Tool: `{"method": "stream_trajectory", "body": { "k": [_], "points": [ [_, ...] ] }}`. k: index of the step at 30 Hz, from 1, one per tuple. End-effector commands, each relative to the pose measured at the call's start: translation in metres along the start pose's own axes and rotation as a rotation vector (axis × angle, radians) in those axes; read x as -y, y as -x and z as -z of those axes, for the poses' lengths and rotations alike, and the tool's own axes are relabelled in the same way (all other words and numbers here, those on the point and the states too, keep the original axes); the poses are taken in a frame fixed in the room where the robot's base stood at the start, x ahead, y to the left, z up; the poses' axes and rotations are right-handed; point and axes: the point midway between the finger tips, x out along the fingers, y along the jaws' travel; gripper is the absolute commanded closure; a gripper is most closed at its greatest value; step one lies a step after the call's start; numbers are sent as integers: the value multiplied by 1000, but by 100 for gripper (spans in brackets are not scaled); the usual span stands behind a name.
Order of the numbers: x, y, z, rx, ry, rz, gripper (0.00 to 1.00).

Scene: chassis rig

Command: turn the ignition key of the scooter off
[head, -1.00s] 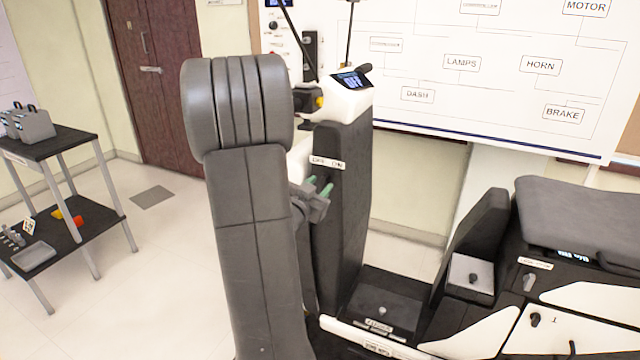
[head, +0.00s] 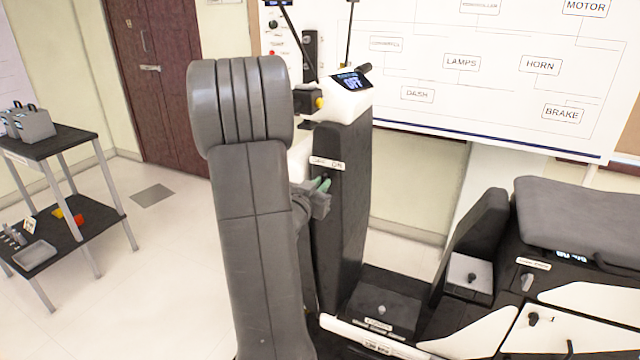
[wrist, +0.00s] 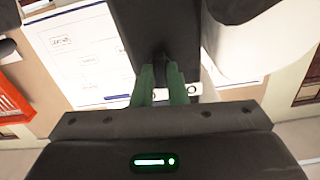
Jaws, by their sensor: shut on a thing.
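The scooter's dark front column (head: 342,230) stands just right of my arm in the head view. A small white label (head: 327,163) with dark lettering, its right end reading like ON, sits near the column's top. My gripper (head: 323,184) is at the column face just below this label. In the wrist view its green fingers (wrist: 161,70) are shut on the small dark ignition key (wrist: 161,55), which is mostly hidden between them. The key's exact angle cannot be told. The scooter's dash display (head: 352,82) is lit and seems to read OFF.
My arm hides part of the scooter's front. The scooter's seat (head: 580,215) and floor box (head: 380,308) lie to the right. A cart (head: 45,150) with cases stands at the left.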

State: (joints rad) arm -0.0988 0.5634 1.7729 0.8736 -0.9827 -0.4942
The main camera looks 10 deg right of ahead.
Motion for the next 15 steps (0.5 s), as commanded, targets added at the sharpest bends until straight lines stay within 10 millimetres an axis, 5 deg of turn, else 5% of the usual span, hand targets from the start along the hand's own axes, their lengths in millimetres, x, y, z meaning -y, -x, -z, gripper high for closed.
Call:
{"method": "stream_trajectory", "body": {
  "k": [14,15],
  "points": [
    [0,0,0,2,109,0,100],
    [0,0,0,2,109,0,81]
  ]
}}
